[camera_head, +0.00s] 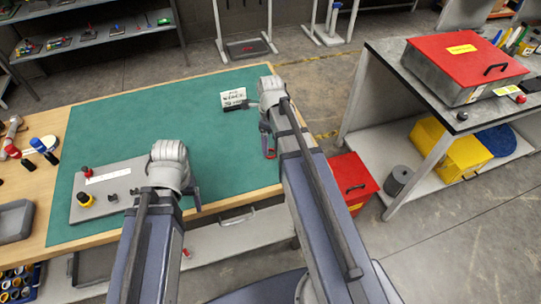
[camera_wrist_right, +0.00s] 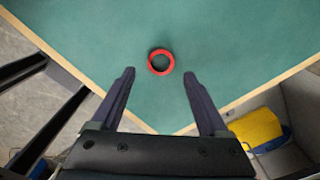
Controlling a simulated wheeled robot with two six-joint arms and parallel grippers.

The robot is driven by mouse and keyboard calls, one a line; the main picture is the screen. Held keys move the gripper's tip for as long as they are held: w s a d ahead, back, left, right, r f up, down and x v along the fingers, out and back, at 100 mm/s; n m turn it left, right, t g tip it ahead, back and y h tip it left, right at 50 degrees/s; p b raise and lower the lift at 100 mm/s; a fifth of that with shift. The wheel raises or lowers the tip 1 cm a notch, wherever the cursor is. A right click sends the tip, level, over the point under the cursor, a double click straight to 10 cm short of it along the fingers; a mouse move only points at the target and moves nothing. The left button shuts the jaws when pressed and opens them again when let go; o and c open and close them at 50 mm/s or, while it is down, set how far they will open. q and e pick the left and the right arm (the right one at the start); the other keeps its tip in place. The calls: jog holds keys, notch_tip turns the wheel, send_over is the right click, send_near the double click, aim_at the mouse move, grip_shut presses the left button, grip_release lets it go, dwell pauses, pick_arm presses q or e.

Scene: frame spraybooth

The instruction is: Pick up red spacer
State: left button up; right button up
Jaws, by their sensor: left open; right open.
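The red spacer (camera_wrist_right: 151,65) is a small red ring lying flat on the green mat (camera_wrist_right: 90,35). In the right wrist view it lies between the lines of the two fingers, by their tips and with clear space on both sides. My right gripper (camera_wrist_right: 159,74) is open and empty above the mat. In the head view red shows beside my right gripper (camera_head: 250,126), partly covered by it; I cannot tell how much is the spacer. My left gripper (camera_head: 155,196) is open, over the grey plate at the mat's near left; its fingers are partly hidden.
The grey plate (camera_head: 112,180) carries a red knob and a yellow piece. A red-lidded box (camera_head: 465,65) sits on the right bench, with a yellow bin (camera_head: 455,150) below. The mat's middle is clear.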

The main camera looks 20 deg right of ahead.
aim_at(270, 155)
notch_tip(270, 155, down, 5)
jog(key=b, duration=0.4)
jog(key=shift+r, duration=0.3)
jog(key=shift+c, duration=0.2)
grip_shut()
